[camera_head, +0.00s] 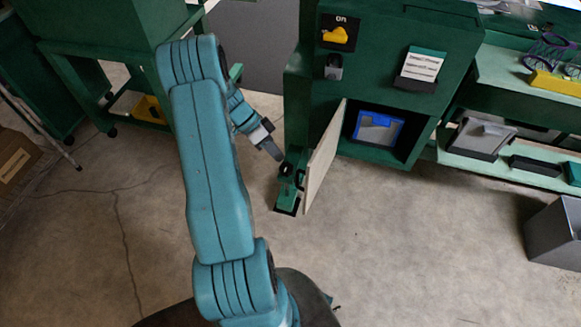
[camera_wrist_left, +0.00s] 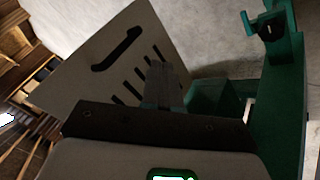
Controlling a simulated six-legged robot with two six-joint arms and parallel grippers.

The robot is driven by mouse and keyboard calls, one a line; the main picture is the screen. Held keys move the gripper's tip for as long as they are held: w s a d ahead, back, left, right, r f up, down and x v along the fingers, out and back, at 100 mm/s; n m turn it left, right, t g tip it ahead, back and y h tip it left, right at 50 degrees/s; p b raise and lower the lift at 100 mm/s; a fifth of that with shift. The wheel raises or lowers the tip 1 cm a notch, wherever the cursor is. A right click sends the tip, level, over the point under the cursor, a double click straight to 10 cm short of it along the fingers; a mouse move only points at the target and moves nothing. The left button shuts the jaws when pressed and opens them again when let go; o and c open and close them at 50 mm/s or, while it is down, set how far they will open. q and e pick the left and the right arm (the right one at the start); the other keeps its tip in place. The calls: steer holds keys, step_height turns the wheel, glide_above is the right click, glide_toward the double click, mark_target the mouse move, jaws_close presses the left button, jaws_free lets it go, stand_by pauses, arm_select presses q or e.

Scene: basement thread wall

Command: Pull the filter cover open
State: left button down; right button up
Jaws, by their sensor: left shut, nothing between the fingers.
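The filter cover (camera_head: 323,158) is a flat beige panel standing swung outward from the left side of a square opening in the green cabinet. The wrist view shows the cover (camera_wrist_left: 85,72) with a dark bent handle or slot and several slanted vents. A blue-framed filter (camera_head: 378,128) shows inside the opening. My left gripper (camera_head: 277,154) is just left of the panel, near the cabinet's lower left corner. Its closed fingers (camera_wrist_left: 162,85) appear in front of the vents in the wrist view, with nothing between them. I cannot tell whether they touch the panel. My right gripper is not in view.
The green cabinet (camera_head: 405,30) carries a yellow switch (camera_head: 339,35), a grey padlock (camera_head: 333,68) and a paper label (camera_head: 422,65). A green foot bracket (camera_head: 288,190) stands by the panel. A grey bin (camera_head: 556,232) stands right. The floor in front is clear.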

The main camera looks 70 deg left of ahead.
arm_select(q)
steer(key=w+d+f, duration=0.1)
steer(key=d+f, duration=0.1)
steer(key=d, duration=0.3)
steer(key=shift+w+d+f, duration=0.15)
steer(key=shift+w, duration=0.25)
